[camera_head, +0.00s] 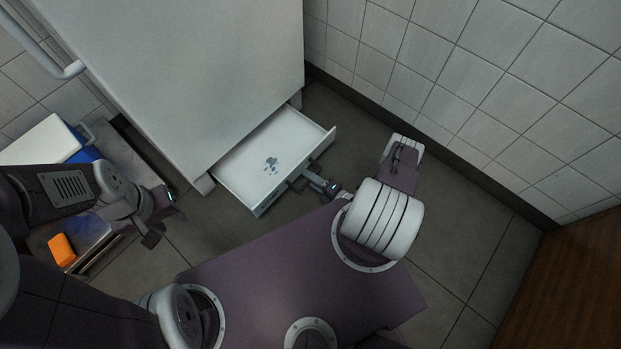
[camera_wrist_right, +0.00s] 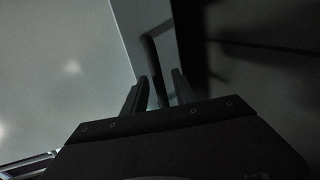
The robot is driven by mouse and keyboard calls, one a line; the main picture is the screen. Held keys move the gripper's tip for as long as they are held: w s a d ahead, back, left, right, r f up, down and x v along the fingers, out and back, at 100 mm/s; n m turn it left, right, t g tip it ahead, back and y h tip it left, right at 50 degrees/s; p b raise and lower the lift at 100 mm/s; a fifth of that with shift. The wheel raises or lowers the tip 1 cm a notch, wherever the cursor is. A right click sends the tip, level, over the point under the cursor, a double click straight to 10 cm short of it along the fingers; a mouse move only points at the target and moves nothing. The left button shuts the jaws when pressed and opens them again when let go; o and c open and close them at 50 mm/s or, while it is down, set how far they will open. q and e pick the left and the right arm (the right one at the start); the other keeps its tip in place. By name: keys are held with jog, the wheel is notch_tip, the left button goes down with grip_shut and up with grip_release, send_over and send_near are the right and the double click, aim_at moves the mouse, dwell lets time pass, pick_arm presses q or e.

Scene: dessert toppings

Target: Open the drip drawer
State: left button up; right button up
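The white drip drawer (camera_head: 296,133) stands pulled out from the bottom of the tall white cabinet in the head view, with dark blue-grey spots on its floor. Its front carries dark lettering and a dark handle, which shows as a bar (camera_wrist_right: 152,65) in the right wrist view. My right gripper (camera_head: 311,182) is at the drawer's front. In the right wrist view its two fingers (camera_wrist_right: 158,92) stand apart, one on each side of the bar, with a narrow gap showing. My left gripper (camera_head: 166,215) is open and empty at the left, away from the drawer.
The tall white cabinet (camera_head: 190,70) has a bar handle at upper left. A tiled wall (camera_head: 470,90) stands at right. At left are a white and blue box (camera_head: 45,142) and an orange block (camera_head: 62,249). Grey floor (camera_head: 345,115) is clear between drawer and wall.

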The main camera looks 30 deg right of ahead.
jog(key=shift+s+d+r, duration=0.15)
jog(key=shift+s+d, duration=0.05)
jog(key=shift+s, duration=0.05)
jog(key=p+v, duration=0.3)
jog(key=v, duration=0.5)
jog(key=shift+s, duration=0.25)
